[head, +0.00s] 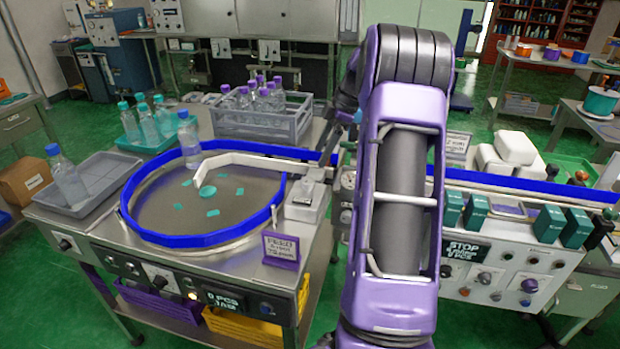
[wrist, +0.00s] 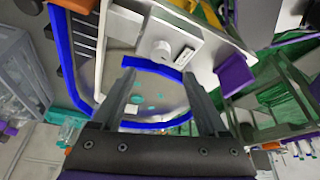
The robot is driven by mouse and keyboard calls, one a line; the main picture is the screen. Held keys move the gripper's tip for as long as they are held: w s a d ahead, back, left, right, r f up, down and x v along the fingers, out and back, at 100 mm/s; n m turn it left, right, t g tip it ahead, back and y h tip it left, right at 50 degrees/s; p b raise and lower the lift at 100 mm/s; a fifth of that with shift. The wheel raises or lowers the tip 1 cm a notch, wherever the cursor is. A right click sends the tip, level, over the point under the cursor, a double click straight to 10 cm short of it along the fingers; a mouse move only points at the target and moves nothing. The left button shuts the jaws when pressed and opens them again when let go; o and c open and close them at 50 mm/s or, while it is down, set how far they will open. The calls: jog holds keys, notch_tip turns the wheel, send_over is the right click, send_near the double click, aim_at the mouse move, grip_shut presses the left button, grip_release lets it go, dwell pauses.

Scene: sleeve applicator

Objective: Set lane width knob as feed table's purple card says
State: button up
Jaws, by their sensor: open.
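The purple-framed card (head: 281,248) stands at the front right corner of the round feed table (head: 95,235). Its top word looks like FEED; the smaller lines are too blurred to read. A light box (head: 303,210) sits to the right of the ring, with a small fitting on top. In the wrist view a round pale knob (wrist: 161,51) shows on a light face beside a small marked plate (wrist: 183,57); its setting cannot be read. A purple card back (wrist: 234,75) shows to its right. My gripper (wrist: 159,78) is open and empty, its fingertips apart from the knob.
A blue-edged ring (head: 200,240) holds teal pieces. A grey crate of bottles (head: 262,125) stands behind it, a grey tray (head: 95,180) at left. A conveyor with teal boxes (head: 550,223) and a STOP panel (head: 463,250) lies right of my arm.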

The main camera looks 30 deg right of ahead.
aim_at(308, 180)
jog(key=x, duration=0.9)
jog(key=shift+r, duration=0.1)
grip_shut()
